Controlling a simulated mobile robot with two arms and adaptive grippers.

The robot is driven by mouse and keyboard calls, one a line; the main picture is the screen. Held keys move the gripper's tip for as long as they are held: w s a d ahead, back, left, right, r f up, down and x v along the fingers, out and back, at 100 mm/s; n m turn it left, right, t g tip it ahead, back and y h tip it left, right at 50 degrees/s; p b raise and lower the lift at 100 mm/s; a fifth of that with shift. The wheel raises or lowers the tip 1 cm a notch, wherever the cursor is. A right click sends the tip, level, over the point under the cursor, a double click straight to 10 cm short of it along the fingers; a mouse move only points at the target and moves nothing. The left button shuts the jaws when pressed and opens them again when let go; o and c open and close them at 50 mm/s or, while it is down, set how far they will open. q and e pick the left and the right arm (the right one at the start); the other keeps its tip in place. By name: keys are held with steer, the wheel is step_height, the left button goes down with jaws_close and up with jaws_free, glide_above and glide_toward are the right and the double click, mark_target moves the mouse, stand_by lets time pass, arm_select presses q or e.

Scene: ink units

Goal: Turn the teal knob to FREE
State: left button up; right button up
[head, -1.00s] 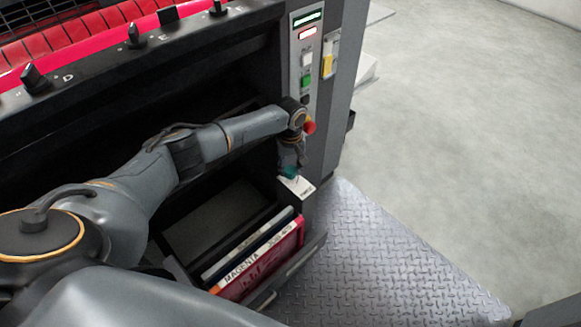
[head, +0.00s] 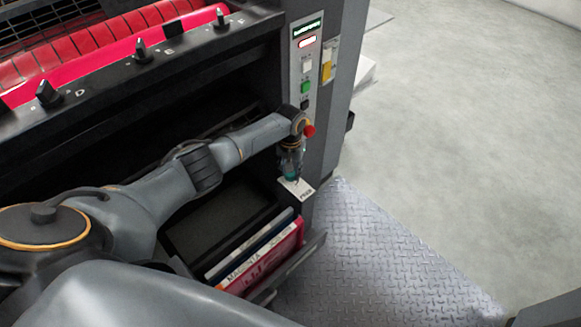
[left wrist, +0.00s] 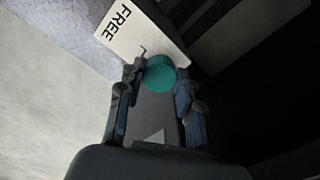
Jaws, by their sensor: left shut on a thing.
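The teal knob (head: 291,176) sits low on the machine's right-hand post, at the end of my left arm. In the left wrist view the round teal knob (left wrist: 160,73) lies between the two fingers of my left gripper (left wrist: 156,82), which is shut on it. In the head view my left gripper (head: 291,162) points down onto the knob and hides much of it. A white label (left wrist: 133,32) beside the knob reads FREE in the wrist view; it also shows in the head view (head: 298,188). The knob's pointer direction is not clear. My right gripper is out of view.
A control panel (head: 306,72) with a green button (head: 305,88) is above, and a red knob-like button (head: 310,131) is close to my left wrist. An open bay with a red MAGENTA-marked case (head: 270,262) is below. Tread-plate floor (head: 365,255) is clear at right.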

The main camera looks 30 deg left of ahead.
arm_select(q)
steer(key=m, duration=0.6)
steer(key=shift+m, duration=0.3)
steer(key=m, duration=0.5)
steer(key=shift+m, duration=1.3)
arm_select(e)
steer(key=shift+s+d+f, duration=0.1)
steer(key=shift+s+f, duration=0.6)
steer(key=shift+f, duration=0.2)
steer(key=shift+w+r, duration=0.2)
arm_select(q)
steer(key=o, duration=0.9)
steer(key=shift+o, duration=1.2)
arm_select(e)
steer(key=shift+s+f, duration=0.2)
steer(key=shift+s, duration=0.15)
